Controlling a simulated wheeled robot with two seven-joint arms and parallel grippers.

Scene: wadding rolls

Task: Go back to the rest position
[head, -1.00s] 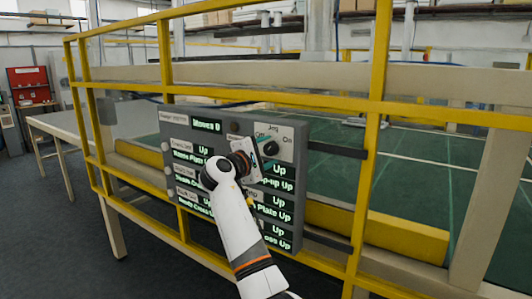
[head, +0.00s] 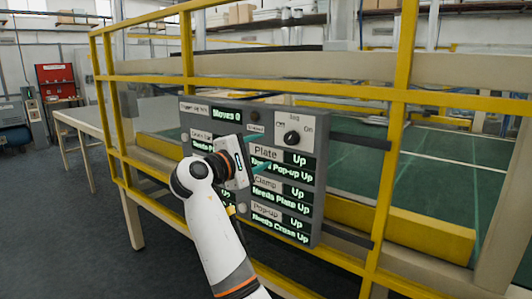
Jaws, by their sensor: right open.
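A grey control panel (head: 308,204) hangs on the yellow railing, with green-lit labels such as "Plate Up" and "Needs Pop-up Up". A black rotary Jog knob (head: 291,138) sits at its upper right, between "Off" and "On". My right gripper (head: 259,166) is in front of the panel's middle, open, with nothing seen between its fingers. Its wrist and arm hide the panel's lower left part. I cannot tell whether the fingertips touch the panel. My left gripper is out of view.
Yellow railing (head: 402,97) runs across the view in front of a green table surface (head: 440,170). A pale table (head: 85,122) stands at the left. A red cabinet (head: 55,76) is at the far left. Dark floor (head: 60,220) at lower left is clear.

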